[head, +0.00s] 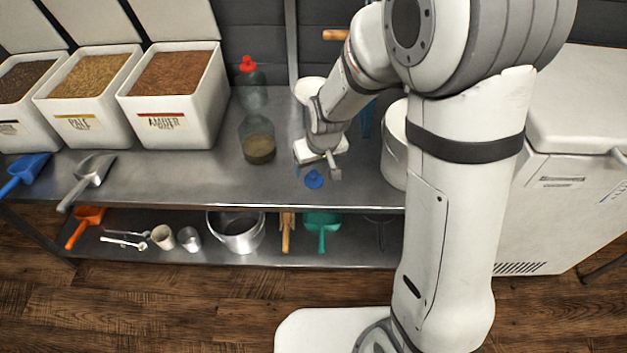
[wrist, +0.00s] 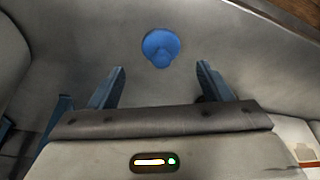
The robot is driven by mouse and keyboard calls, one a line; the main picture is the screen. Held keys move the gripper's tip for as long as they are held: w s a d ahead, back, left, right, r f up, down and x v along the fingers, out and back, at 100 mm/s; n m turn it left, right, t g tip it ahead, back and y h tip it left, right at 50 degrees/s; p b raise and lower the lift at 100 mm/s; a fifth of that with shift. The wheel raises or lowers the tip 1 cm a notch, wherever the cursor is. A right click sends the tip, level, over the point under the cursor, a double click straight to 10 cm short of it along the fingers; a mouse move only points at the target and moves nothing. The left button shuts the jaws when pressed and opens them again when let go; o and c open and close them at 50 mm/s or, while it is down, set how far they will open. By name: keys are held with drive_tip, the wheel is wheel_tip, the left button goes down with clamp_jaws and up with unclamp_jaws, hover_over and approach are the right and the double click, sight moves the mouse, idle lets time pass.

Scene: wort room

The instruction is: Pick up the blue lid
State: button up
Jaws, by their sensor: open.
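The blue lid (head: 314,179) lies on the steel table top near its front edge. In the wrist view the blue lid (wrist: 161,47) shows as a round blue disc with a rounded knob, beyond the fingertips and roughly centred between them. My gripper (head: 334,172) is above the table, just behind and to the right of the lid in the head view. In the wrist view my gripper (wrist: 162,76) has its two fingers spread apart with nothing between them. I cannot tell the exact height of the fingers over the table.
A jar of brown contents (head: 258,147) and a red-capped bottle (head: 252,92) stand left of my gripper. A white-grey pot (head: 394,150) stands close on the right. Grain bins (head: 178,128) and a metal scoop (head: 88,180) are farther left. The table between scoop and jar is clear.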

sight(314, 172)
drive_tip(key=b+x, duration=0.1)
drive_tip(key=x, duration=0.3)
drive_tip(key=shift+a+f+b, duration=0.15)
drive_tip(key=shift+f+b, duration=0.2)
drive_tip(key=shift+c, duration=0.4)
drive_tip(key=c, duration=1)
drive_tip(key=shift+r, duration=0.1)
wheel_tip(314, 172, up, 10)
drive_tip(key=p, duration=0.3)
drive_tip(key=shift+s, duration=0.15)
